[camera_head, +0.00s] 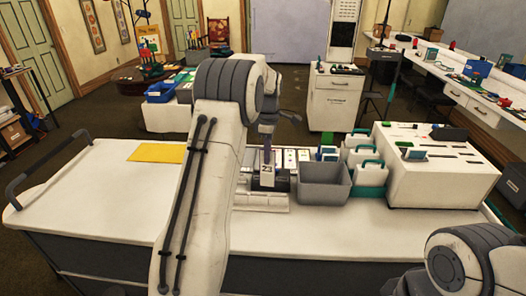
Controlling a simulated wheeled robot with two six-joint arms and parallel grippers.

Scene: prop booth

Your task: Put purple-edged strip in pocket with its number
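My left arm reaches over the white table, and its gripper (267,128) points down at the middle. It appears shut on the purple-edged strip (267,154), which hangs upright below the fingers. A white tag with a dark number, perhaps 23 (267,177), shows just below the strip at a dark pocket block; whether the tag belongs to the strip or the block is unclear. Pale numbered plates (290,158) stand right beside it. My arm hides the area to the left. My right arm shows at lower right; its gripper is out of view.
A grey bin (324,188) stands right of the pocket block. A yellow sheet (157,153) lies at the back left. The table's left side (100,200) is clear.

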